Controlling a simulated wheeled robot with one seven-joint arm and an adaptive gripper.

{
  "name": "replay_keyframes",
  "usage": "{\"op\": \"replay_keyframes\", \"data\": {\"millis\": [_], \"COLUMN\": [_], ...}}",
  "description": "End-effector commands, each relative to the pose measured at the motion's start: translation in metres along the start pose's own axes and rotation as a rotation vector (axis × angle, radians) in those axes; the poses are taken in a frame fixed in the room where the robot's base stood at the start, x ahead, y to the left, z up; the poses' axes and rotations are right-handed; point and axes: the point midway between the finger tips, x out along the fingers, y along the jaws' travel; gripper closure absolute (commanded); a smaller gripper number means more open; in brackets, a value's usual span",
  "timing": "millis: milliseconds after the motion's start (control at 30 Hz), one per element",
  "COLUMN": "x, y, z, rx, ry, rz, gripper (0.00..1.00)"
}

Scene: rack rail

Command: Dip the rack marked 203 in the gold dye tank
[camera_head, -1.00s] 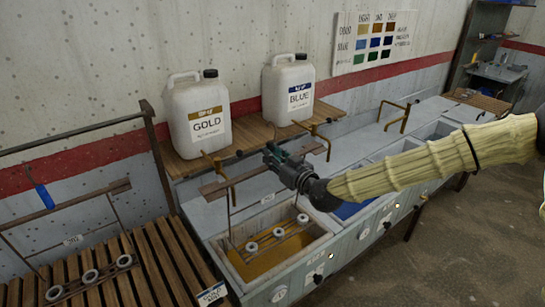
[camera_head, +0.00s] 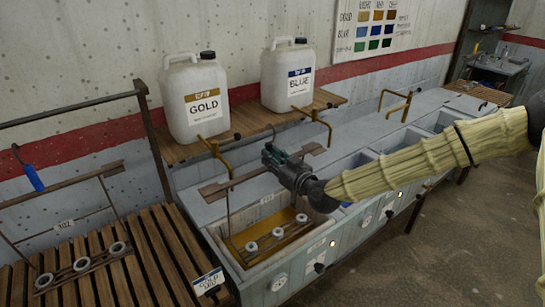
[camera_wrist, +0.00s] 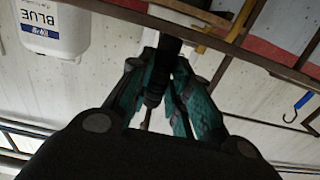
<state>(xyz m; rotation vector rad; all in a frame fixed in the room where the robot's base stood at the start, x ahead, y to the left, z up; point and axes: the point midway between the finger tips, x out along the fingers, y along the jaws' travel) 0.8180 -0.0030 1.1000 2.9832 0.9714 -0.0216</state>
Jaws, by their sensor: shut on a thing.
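My gripper (camera_head: 274,153) is shut on the top bar of a rack (camera_head: 227,185), which hangs upright. Its lower frame, with several pale rings (camera_head: 278,232), is over or in the gold dye tank (camera_head: 231,256). I cannot tell how deep it sits in the gold liquid (camera_head: 247,231). The held rack's small tag (camera_head: 266,199) is too small to read. In the wrist view my gripper's fingers (camera_wrist: 164,65) close around a dark part. Another rack (camera_head: 72,187), its tag seeming to read 302, stands at left on the slatted bench (camera_head: 160,255).
A GOLD jug (camera_head: 204,107) and a BLUE jug (camera_head: 299,82) stand on a wooden shelf behind the tanks. Brass taps (camera_head: 216,150) overhang the tank row. More tanks (camera_head: 375,163) run to the right. A blue-handled hook (camera_head: 33,178) hangs at left.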

Motion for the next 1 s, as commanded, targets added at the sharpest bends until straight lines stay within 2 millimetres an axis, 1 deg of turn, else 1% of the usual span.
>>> {"op": "replay_keyframes", "data": {"millis": [33,100,1000], "x": [0.001,0.001,0.002], "y": [0.000,0.000,0.001], "z": [0.008,0.015,0.101], "rx": [-0.001,-0.001,-0.001], "ry": [0.003,0.003,0.002], "rz": [0.000,0.000,0.000], "gripper": [1.00,1.00,1.00]}}
